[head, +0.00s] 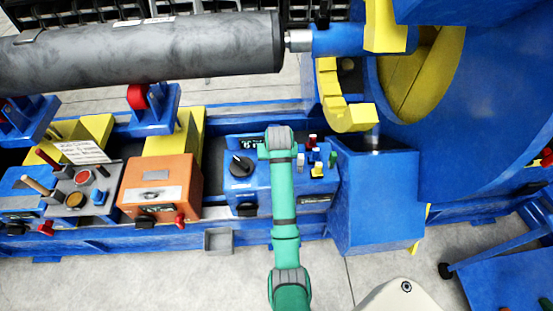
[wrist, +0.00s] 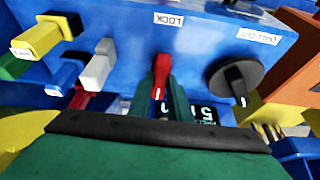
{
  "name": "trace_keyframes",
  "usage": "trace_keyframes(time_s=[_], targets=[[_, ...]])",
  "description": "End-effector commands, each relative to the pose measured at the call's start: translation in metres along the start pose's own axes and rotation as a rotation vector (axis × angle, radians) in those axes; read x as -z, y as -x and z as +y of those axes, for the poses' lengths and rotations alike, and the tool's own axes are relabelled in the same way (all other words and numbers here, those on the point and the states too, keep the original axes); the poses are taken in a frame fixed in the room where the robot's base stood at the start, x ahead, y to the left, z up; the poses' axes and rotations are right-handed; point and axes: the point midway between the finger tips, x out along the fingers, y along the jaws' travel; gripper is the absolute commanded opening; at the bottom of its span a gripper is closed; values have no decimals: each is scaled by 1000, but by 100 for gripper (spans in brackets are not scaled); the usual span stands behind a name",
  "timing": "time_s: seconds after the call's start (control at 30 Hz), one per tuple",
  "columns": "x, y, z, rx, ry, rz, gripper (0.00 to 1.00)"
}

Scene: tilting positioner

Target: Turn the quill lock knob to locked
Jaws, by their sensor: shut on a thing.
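The quill lock knob is a red bar-shaped knob (wrist: 160,72) on the blue control panel (wrist: 115,18), below a label reading LOCK (wrist: 168,20) in the wrist view. Its bar stands roughly upright in that picture, with a small pale mark near its lower end. My gripper (wrist: 164,100) is shut on the knob, with a dark green finger on each side. The fingers cover part of the knob. In the head view my green arm reaches over the panel (head: 262,203) and hides the knob and my fingertips.
A black rotary knob (wrist: 236,80) sits close to the right of the red knob. Yellow (wrist: 48,38) and white (wrist: 98,64) levers stand to its left. An orange box (head: 160,188) is left of the panel. A grey cylinder (head: 150,50) spans above.

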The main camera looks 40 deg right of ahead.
Motion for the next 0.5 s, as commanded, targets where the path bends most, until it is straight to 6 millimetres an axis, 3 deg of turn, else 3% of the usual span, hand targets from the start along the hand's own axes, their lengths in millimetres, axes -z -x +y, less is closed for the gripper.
trace_keyframes(time_s=[0.07,0.1,0.13,0.5], targets=[[2,1,0,0,-1,6,0],[2,1,0,0,-1,5,27],[2,1,0,0,-1,5,34],[1,4,0,0,1,3,36]])
